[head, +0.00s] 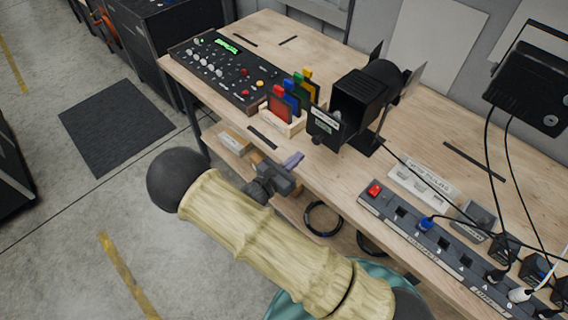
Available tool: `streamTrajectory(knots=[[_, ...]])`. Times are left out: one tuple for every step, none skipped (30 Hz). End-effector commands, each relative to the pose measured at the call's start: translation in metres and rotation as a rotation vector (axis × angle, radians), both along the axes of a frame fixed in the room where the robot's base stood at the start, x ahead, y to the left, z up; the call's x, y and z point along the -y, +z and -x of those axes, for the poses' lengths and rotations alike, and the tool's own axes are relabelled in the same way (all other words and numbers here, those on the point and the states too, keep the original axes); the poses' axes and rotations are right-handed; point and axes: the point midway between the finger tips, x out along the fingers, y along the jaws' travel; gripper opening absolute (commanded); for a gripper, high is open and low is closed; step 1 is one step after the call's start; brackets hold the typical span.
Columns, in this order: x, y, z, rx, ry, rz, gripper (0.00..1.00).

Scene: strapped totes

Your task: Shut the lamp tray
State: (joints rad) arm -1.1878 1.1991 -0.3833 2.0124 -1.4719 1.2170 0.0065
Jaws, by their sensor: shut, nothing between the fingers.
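A black lamp (358,101) stands on the wooden bench, with barn-door flaps at its back and side. A black piece with pale labels (325,127) sits at the lamp's lower front left; it looks like the lamp tray. I cannot tell from this view how far out it is. My gripper (293,160) is shut and empty, with purplish fingers. It is at the bench's front edge, below and left of the labelled piece and apart from it in the picture. My arm covers part of the floor and bench front.
A rack of coloured plates (284,115) stands left of the lamp, beside a control desk (222,68). A power strip (436,240) with plugs and cables lies at the right. A second black lamp (528,88) is at the far right. Bare wood lies before the lamp.

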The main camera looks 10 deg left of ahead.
Motion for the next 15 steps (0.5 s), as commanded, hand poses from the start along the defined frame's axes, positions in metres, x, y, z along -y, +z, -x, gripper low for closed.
streamTrajectory(knots=[[0.007, 0.004, -0.008, 0.000, -0.003, 0.003, 0.00], [0.010, 0.004, -0.012, 0.000, -0.004, 0.003, 0.00], [0.015, 0.005, -0.018, 0.000, -0.003, 0.004, 0.00], [0.017, 0.005, -0.022, 0.000, -0.003, 0.003, 0.00], [0.020, 0.005, -0.026, 0.001, -0.004, 0.002, 0.00], [0.024, 0.005, -0.031, 0.000, -0.003, 0.002, 0.00], [0.026, 0.004, -0.034, 0.000, -0.002, 0.002, 0.00], [0.028, 0.004, -0.037, 0.000, -0.003, 0.001, 0.00], [0.030, 0.004, -0.040, -0.001, -0.002, 0.001, 0.00], [0.031, 0.003, -0.042, -0.001, -0.001, 0.001, 0.00], [0.032, 0.002, -0.043, -0.001, 0.000, 0.001, 0.00], [0.034, 0.002, -0.045, -0.001, 0.000, 0.001, 0.00], [0.034, 0.001, -0.046, -0.001, 0.000, 0.001, 0.00], [0.034, 0.001, -0.046, -0.001, 0.000, 0.001, 0.00], [0.035, 0.001, -0.046, 0.000, 0.000, 0.000, 0.00]])
